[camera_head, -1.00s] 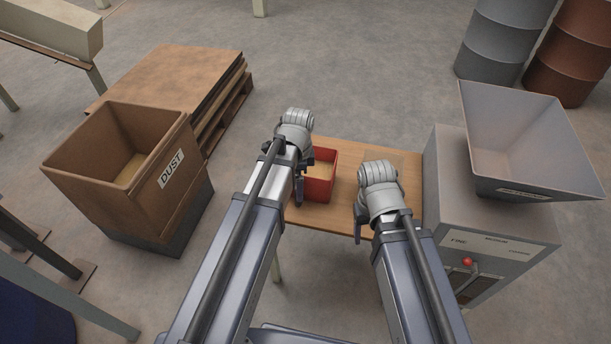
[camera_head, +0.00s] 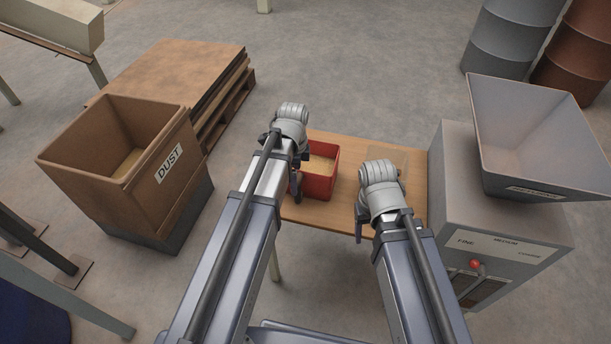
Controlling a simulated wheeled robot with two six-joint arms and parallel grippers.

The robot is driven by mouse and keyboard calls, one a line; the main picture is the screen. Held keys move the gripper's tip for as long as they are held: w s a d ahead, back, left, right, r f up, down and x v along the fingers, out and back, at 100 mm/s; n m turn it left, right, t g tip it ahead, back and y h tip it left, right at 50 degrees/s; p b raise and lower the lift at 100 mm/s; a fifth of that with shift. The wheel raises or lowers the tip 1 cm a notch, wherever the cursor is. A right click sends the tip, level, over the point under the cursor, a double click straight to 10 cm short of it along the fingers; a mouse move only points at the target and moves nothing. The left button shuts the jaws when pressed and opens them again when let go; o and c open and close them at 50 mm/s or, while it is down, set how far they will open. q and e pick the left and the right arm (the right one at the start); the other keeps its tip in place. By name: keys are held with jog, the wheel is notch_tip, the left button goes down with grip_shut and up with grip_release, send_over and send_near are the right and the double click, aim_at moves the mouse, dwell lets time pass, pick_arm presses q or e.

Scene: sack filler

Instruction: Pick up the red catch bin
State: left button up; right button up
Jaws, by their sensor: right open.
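The red catch bin (camera_head: 320,185) stands upright on a small wooden table (camera_head: 340,217), with tan material inside. My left arm's wrist covers the bin's left side. My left gripper (camera_head: 297,187) points down at the bin's left edge; its fingers are mostly hidden, and I cannot tell whether it touches the bin. My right gripper (camera_head: 359,226) is open and empty, over the table's front edge to the right of the bin, with a gap between them.
A grey machine with a hopper (camera_head: 535,140) stands against the table's right end. A brown box labelled DUST (camera_head: 170,163) stands at left, beside a pallet of stacked boards (camera_head: 180,75). Drums (camera_head: 512,35) stand at the back right. The floor behind the table is clear.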

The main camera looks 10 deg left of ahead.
pick_arm(q)
jog(key=shift+d+f+b, duration=0.15)
jog(key=shift+f+b, duration=1.8)
jog(key=shift+f, duration=0.05)
jog(key=shift+d+f+b, duration=0.15)
jog(key=shift+f+b, duration=1.8)
jog(key=shift+r, duration=0.1)
grip_shut()
